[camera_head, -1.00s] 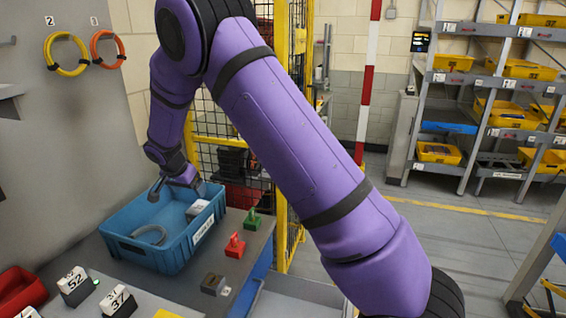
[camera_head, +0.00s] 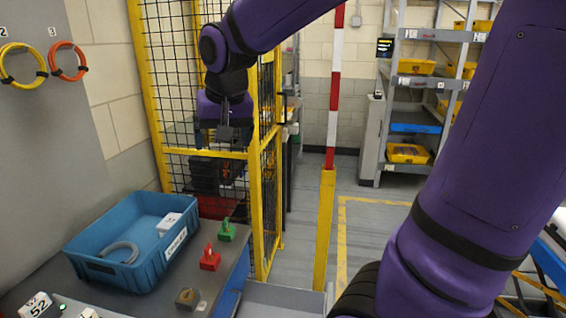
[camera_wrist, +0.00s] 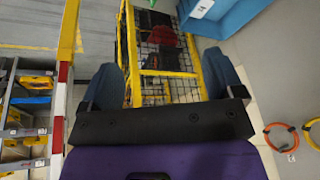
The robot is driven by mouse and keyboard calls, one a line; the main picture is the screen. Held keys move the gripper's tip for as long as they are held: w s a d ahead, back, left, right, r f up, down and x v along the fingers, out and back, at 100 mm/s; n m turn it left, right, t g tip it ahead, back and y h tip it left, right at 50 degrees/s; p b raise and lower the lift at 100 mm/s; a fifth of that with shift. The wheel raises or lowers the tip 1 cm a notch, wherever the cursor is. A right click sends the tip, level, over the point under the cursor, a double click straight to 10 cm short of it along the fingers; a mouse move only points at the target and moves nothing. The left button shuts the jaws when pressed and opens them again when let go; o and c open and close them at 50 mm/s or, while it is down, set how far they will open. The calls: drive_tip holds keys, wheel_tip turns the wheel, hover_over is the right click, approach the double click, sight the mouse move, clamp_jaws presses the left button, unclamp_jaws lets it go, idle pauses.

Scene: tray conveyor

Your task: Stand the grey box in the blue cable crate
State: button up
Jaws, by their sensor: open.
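The blue cable crate (camera_head: 95,270) stands on the bench at the lower left of the head view. A corner of it also shows at the top of the wrist view (camera_wrist: 245,12). A pale grey box (camera_head: 170,224) is inside it, by the right wall; its lower part is hidden behind that wall, so I cannot tell how it rests. A grey cable coil (camera_head: 120,249) lies in the crate's left part. My gripper (camera_head: 228,133) is raised in front of the mesh fence, well clear of the crate. In the wrist view its fingers (camera_wrist: 163,82) are wide apart and empty.
Red (camera_head: 210,260), green (camera_head: 226,232) and dark grey (camera_head: 187,298) blocks stand on the bench right of the crate. A yellow mesh fence (camera_head: 255,195) rises behind. Numbered blocks (camera_head: 40,306) sit at the front left. Cable rings hang on the wall.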

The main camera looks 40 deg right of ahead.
drive_tip(key=s+n+t, duration=0.1)
drive_tip(key=s+n, duration=0.3)
drive_tip(key=s, duration=1.3)
drive_tip(key=shift+s+d+y, duration=0.15)
drive_tip(key=shift+s+y, duration=0.05)
drive_tip(key=shift+y, duration=0.1)
